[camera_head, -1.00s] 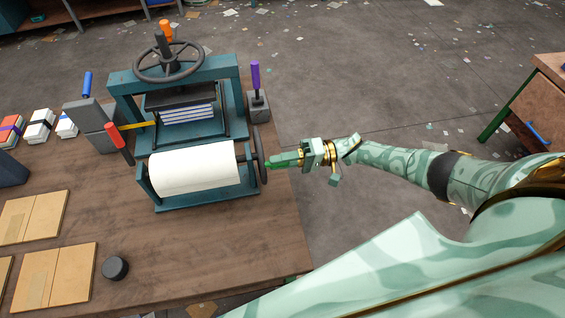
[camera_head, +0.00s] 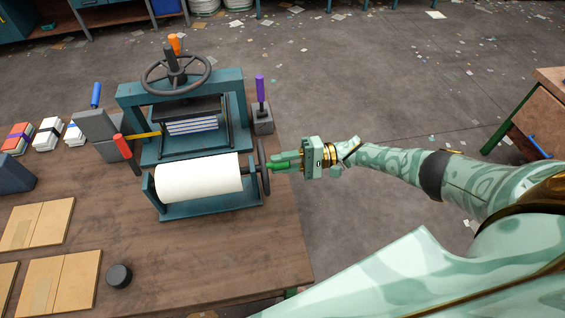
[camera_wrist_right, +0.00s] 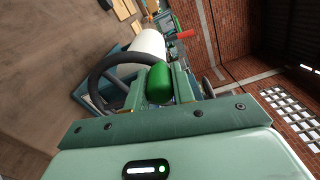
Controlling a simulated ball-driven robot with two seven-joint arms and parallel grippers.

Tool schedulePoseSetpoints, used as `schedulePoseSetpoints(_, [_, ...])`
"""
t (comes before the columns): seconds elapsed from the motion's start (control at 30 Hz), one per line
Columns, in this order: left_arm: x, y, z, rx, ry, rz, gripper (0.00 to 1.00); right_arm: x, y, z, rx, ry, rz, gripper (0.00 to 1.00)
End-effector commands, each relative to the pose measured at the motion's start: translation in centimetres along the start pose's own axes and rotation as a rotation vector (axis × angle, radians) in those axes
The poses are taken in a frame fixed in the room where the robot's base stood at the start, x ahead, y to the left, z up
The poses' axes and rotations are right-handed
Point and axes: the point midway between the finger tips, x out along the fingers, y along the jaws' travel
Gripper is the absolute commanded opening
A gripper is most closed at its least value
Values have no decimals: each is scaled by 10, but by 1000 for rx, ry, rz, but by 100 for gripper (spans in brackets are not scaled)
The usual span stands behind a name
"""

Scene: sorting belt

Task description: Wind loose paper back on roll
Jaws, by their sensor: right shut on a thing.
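The white paper roll (camera_head: 200,178) lies on its side in a teal stand (camera_head: 215,210) near the table's right edge. No loose end of paper can be made out. A dark hand wheel (camera_head: 263,170) is at the roll's right end, with a green handle (camera_head: 279,166) on it. My right gripper (camera_head: 288,160) is shut on this handle, to the right of the wheel. In the right wrist view the green handle (camera_wrist_right: 159,84) sits between the fingers, with the wheel (camera_wrist_right: 97,78) and roll (camera_wrist_right: 149,44) beyond. My left gripper is not in view.
Behind the roll stands a teal press (camera_head: 180,95) with a large wheel on top. A purple-handled tool (camera_head: 260,90) stands in a grey block (camera_head: 262,121). Brown boards (camera_head: 60,280) and a black round puck (camera_head: 119,275) lie at the front left. The table's front right is clear.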

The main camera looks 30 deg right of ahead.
Motion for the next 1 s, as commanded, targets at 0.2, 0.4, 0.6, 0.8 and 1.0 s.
schedulePoseSetpoints(0.2, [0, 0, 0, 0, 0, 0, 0, -1, 1, 0, -2, 1, 3, 28])
schedulePoseSetpoints(0.4, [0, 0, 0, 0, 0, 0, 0, 0, 1, 0, -2, 1, 2, 47])
schedulePoseSetpoints(0.6, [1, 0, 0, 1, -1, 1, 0, -3, 1, 0, -2, 0, 2, 47])
schedulePoseSetpoints(0.8, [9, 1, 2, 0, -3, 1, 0, -34, 3, -1, -2, 3, 5, 47])
schedulePoseSetpoints(1.0, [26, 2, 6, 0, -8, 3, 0, -90, 5, -2, -1, 4, 6, 47])
